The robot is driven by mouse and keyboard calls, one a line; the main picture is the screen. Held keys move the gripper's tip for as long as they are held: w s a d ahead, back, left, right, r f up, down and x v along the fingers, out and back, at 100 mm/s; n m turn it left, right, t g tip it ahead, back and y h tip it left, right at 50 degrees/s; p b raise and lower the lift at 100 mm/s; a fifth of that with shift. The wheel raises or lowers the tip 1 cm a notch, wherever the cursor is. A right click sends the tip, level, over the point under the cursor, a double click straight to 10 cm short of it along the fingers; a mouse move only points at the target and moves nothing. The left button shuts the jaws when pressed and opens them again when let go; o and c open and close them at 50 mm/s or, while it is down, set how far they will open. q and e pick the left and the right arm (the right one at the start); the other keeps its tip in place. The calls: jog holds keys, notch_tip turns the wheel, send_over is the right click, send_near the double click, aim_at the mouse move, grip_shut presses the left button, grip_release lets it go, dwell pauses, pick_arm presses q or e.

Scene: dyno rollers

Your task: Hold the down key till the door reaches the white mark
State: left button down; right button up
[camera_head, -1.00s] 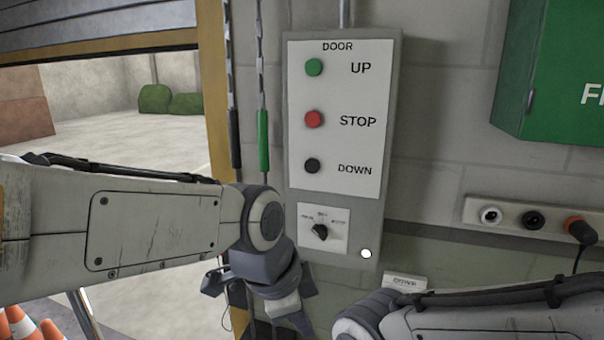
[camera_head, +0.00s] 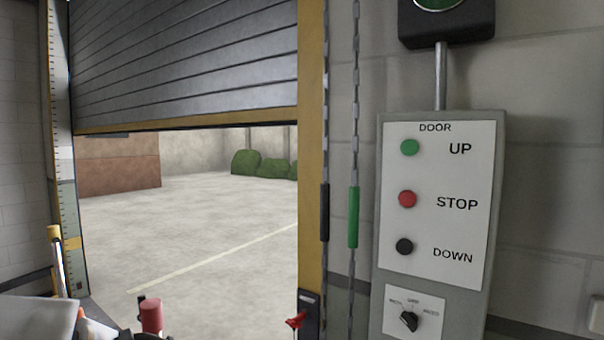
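The black DOWN key (camera_head: 404,246) is the lowest of three buttons on the grey door control box (camera_head: 440,297), under the red STOP and green UP buttons. Nothing touches it. The grey slatted door (camera_head: 190,70) is partly open, its yellow bottom edge (camera_head: 190,122) well above the floor. Neither gripper is in view. A pale piece at the lower left may be part of my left arm.
A selector knob (camera_head: 408,320) sits below the buttons. Two chains with a black and a green grip (camera_head: 353,217) hang left of the box. A red-handled switch (camera_head: 296,320) is on the yellow post. A round green-faced unit (camera_head: 445,20) is above the box.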

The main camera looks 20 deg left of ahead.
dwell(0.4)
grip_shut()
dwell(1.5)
